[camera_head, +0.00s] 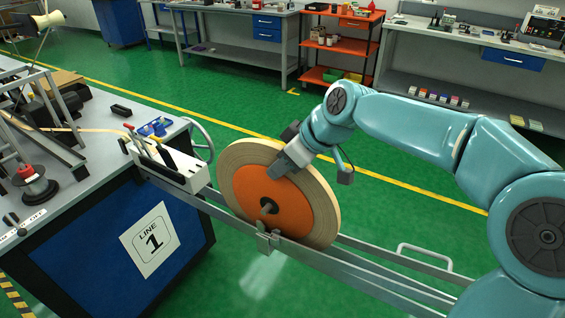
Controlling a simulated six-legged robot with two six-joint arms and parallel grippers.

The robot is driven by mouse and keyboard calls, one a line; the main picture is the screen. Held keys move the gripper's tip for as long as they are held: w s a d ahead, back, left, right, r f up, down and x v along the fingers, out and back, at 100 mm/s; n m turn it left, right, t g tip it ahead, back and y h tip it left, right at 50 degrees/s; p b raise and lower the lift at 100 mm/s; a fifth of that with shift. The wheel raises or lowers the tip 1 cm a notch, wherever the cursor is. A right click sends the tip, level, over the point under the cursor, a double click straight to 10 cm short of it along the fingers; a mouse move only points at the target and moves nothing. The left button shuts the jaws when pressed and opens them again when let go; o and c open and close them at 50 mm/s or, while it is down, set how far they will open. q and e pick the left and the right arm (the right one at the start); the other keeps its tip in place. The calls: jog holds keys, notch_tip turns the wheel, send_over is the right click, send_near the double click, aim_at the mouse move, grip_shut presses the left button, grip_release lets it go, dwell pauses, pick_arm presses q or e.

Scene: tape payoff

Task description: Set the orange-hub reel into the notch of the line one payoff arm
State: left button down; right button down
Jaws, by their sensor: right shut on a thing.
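The orange-hub reel (294,208) stands upright in the middle of the view, with tan tape wound around its orange hub. A short grey spindle stub (267,206) sticks out of the hub. My right gripper (281,168) is shut on the reel near the hub's upper edge. The line one payoff arm (345,272) is a pair of parallel metal rails running to the lower right. Its notch bracket (268,242) is on the near rail, just below the stub. The reel's lower part is behind this rail. The far-side notch is hidden. My left gripper is out of view.
A loop handle (424,256) is beyond the rails. The green floor behind is open. Workbenches and an orange cart (342,45) stand at the back.

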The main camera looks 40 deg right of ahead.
aim_at(283, 192)
jog(key=shift+f+b, duration=1.75)
jog(key=shift+f, duration=0.2)
jog(key=shift+f+b, duration=1.4)
jog(key=shift+b, duration=0.05)
jog(key=shift+f, duration=0.1)
jog(key=shift+f+b, duration=0.7)
jog(key=shift+b, duration=0.1)
